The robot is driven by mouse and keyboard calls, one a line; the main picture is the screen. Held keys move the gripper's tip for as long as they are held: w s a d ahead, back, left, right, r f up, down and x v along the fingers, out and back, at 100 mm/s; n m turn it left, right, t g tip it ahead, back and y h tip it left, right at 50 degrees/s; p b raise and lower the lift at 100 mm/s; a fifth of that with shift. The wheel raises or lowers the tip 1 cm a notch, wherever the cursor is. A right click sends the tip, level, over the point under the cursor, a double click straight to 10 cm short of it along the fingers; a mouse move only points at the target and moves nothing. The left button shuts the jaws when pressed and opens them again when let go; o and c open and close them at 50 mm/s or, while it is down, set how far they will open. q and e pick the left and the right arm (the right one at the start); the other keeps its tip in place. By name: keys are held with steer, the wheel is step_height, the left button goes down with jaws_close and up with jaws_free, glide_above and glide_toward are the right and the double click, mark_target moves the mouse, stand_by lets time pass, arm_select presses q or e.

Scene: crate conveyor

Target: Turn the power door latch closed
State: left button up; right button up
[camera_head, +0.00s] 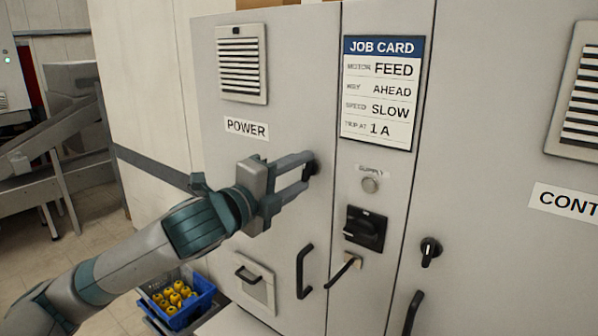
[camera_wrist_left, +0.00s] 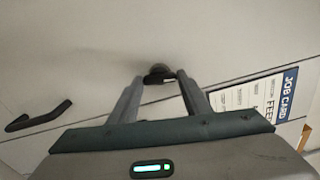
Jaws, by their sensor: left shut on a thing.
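The power door (camera_head: 225,185) is a grey cabinet door labelled POWER, and it looks closed. Its small dark latch (camera_head: 313,167) is near the door's right edge. My left gripper (camera_head: 308,166) reaches it from the left and is shut on the latch, partly hiding it. In the left wrist view the dark latch (camera_wrist_left: 158,72) sits between the fingertips (camera_wrist_left: 160,78). The latch's exact angle is hard to tell. My right gripper is not in view.
A black door handle (camera_head: 304,271) is below the latch. A job card (camera_head: 379,93), a black rotary switch (camera_head: 365,228) and a second latch (camera_head: 430,251) are to the right. A blue crate (camera_head: 203,300) with yellow items is on the lower left.

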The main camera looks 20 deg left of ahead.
arm_select(q)
steer(key=shift+n, duration=0.8)
steer(key=o, duration=1)
steer(key=shift+a, duration=0.1)
steer(key=shift+o, duration=0.2)
